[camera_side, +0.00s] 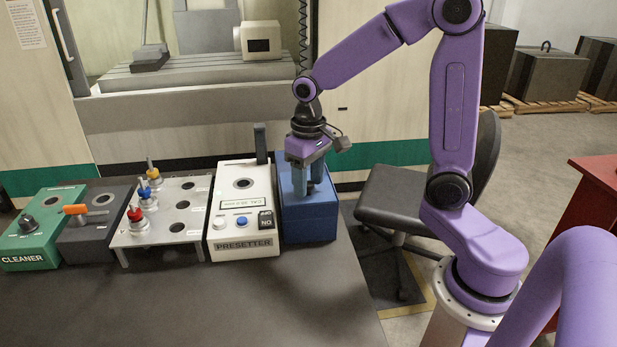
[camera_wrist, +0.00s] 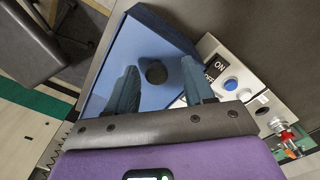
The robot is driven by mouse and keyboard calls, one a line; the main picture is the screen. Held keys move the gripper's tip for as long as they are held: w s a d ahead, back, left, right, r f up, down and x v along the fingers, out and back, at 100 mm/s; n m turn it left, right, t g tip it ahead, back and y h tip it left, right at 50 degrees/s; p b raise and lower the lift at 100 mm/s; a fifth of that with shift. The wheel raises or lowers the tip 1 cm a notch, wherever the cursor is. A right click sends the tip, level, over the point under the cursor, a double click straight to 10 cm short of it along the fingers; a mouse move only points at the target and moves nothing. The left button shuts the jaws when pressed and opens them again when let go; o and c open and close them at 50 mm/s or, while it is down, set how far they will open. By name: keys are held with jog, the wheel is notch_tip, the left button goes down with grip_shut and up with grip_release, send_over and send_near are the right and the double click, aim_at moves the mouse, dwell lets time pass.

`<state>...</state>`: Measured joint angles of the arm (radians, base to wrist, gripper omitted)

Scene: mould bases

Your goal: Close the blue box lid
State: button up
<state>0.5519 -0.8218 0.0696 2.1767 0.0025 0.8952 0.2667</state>
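The blue box (camera_side: 310,225) stands at the right end of the bench row, beside the white presetter. In the wrist view its light blue top (camera_wrist: 111,60) shows a round black opening (camera_wrist: 156,73), with a darker blue wall along the upper edge. I cannot make out a separate lid; my gripper covers part of the box in both views. My gripper (camera_side: 302,187) points down over the box. In the wrist view its two fingers (camera_wrist: 160,88) are apart with nothing seen between them. Whether the fingertips touch the box is unclear.
The white presetter (camera_side: 241,215) stands close on the left, with a dark upright post (camera_side: 261,144) at its back. Further left are a tool rack (camera_side: 160,232) and a green cleaner (camera_side: 32,241). A chair (camera_side: 400,200) stands right of the bench. The bench front (camera_side: 230,300) is clear.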

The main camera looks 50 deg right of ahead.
notch_tip(320, 180, up, 18)
jog(key=shift+f, duration=0.25)
dwell(0.4)
dwell(0.3)
jog(key=s+a+f+n, duration=0.2)
jog(key=s+f+n, duration=0.4)
jog(key=s+f, duration=0.2)
jog(key=s+a+f+n, duration=0.3)
jog(key=s+f+n, duration=0.3)
jog(key=s, duration=0.7)
notch_tip(320, 180, down, 3)
jog(key=shift+s+r+n, duration=0.15)
jog(key=shift+s+n, duration=0.05)
jog(key=shift+n, duration=0.1)
